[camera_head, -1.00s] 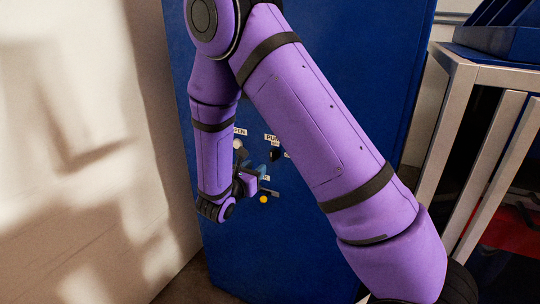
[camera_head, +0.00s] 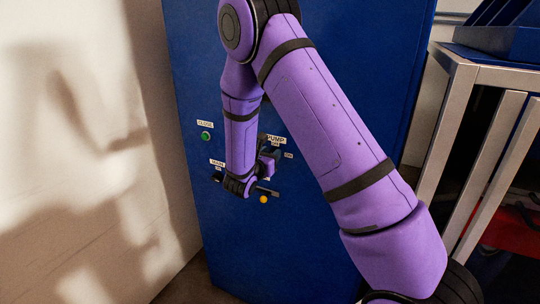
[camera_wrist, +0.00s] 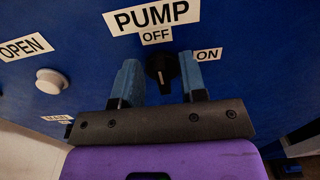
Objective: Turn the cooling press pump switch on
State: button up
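The pump switch (camera_wrist: 162,70) is a black rotary knob on a blue cabinet. It sits below the PUMP label (camera_wrist: 152,15) and OFF label (camera_wrist: 156,36), left of the ON label (camera_wrist: 207,54). A small pale mark shows on the knob; its exact pointing is hard to tell. My gripper (camera_wrist: 160,78) is open, with one blue finger on each side of the knob. Gaps show between the fingers and the knob. In the head view my gripper (camera_head: 270,160) is at the panel just below the PUMP label (camera_head: 276,139), and the knob is hidden there.
A white button (camera_wrist: 52,81) under an OPEN label is left of the knob. A green button (camera_head: 206,136), a black MAIN switch (camera_head: 217,178) and an orange lamp (camera_head: 263,199) are on the same panel. A metal-framed table (camera_head: 462,75) stands right; a pale wall (camera_head: 70,60) is left.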

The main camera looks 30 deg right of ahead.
grip_shut()
jog(key=shift+m, duration=0.3)
jog(key=shift+s+d+f+m, duration=0.15)
jog(key=shift+s+f+m, duration=0.1)
jog(key=shift+m, duration=2.6)
jog(key=shift+s+d+f+m, duration=0.1)
jog(key=shift+s+f+m, duration=0.15)
jog(key=shift+m, duration=2.65)
jog(key=shift+s+d+f+m, duration=0.15)
jog(key=shift+f+m, duration=0.15)
jog(key=shift+m, duration=2.55)
